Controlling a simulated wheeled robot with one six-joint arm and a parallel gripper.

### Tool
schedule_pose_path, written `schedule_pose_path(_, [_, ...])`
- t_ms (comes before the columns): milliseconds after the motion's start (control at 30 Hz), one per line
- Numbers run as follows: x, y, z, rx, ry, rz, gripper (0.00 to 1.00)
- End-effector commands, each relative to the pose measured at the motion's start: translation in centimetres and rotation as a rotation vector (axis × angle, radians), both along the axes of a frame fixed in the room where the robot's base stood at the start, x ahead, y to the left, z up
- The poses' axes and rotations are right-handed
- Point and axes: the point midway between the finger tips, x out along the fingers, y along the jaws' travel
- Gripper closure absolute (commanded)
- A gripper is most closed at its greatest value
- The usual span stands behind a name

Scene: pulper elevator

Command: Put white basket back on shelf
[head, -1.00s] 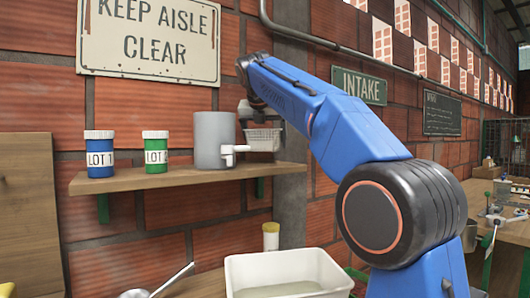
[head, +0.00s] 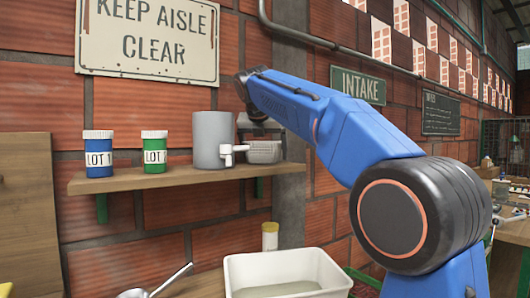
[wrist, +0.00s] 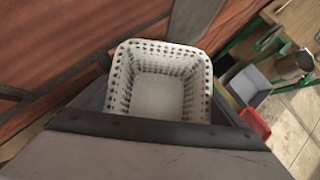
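The white basket (head: 264,152) is at the right end of the wooden shelf (head: 190,178), right of a grey canister with a spout. It looks upright and shaded, low against the shelf; I cannot tell whether it rests there. In the wrist view the basket (wrist: 163,85) is perforated, empty and seen from above. Its near side is hidden behind the grey body of my gripper. My gripper (head: 258,129) is right at the basket, over its top in the head view. Its fingertips are not clear, so its grip does not show.
The grey canister (head: 212,140) stands close left of the basket, its spout (head: 232,151) pointing towards it. A white tub (head: 285,272) is below. The brick wall is close behind.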

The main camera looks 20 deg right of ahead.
Motion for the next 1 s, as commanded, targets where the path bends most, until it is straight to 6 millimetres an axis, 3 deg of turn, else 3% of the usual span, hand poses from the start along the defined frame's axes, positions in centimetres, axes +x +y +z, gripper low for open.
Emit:
schedule_pose_path(367, [-0.6, 0.4, 1.2, 0.000, -0.002, 0.001, 0.07])
schedule_pose_path(800, [-5.3, 2.8, 7.2, 0.000, -0.002, 0.002, 0.07])
schedule_pose_path(1000, [-6.7, 3.5, 8.9, 0.000, -0.001, 0.002, 0.07])
